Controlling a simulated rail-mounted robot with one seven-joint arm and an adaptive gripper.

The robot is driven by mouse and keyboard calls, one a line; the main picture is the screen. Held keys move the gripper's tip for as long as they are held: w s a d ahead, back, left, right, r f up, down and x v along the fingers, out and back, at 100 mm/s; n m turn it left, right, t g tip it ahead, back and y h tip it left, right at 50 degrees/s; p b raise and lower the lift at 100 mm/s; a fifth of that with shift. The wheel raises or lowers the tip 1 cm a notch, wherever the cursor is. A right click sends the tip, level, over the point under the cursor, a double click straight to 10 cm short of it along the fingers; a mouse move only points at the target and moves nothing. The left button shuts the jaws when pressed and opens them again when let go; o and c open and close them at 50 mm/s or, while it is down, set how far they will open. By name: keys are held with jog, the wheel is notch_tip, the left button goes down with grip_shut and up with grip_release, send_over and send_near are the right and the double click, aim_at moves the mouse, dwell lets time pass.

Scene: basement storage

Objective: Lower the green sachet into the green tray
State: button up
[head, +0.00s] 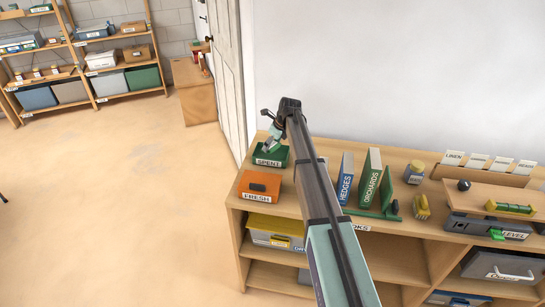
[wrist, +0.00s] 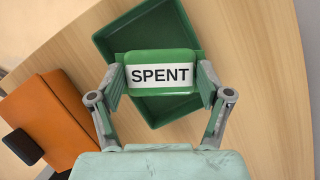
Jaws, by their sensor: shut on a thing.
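The green tray (head: 283,157) stands on the left end of the wooden shelf top, with a SPENT label on its front in the head view. In the wrist view the tray (wrist: 112,45) lies turned under my gripper. My gripper (wrist: 160,82) is shut on the green sachet (wrist: 160,56), whose white label reads SPENT, with one finger at each side. The sachet overlaps the tray's opening in that view; its height over the tray floor is hard to tell. In the head view my gripper (head: 269,146) is small over the tray, and the sachet is not clearly distinguishable.
An orange FRESH box (head: 260,186) with a dark piece on it stands close beside the tray; it also shows in the wrist view (wrist: 55,115). Upright books (head: 370,178) stand right of my arm. A wall rises behind the shelf. Bare wood (wrist: 260,50) lies right of the tray.

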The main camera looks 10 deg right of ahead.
jog(key=shift+f+b, duration=0.5)
jog(key=shift+f, duration=1.6)
dwell(1.0)
jog(key=o, duration=1.1)
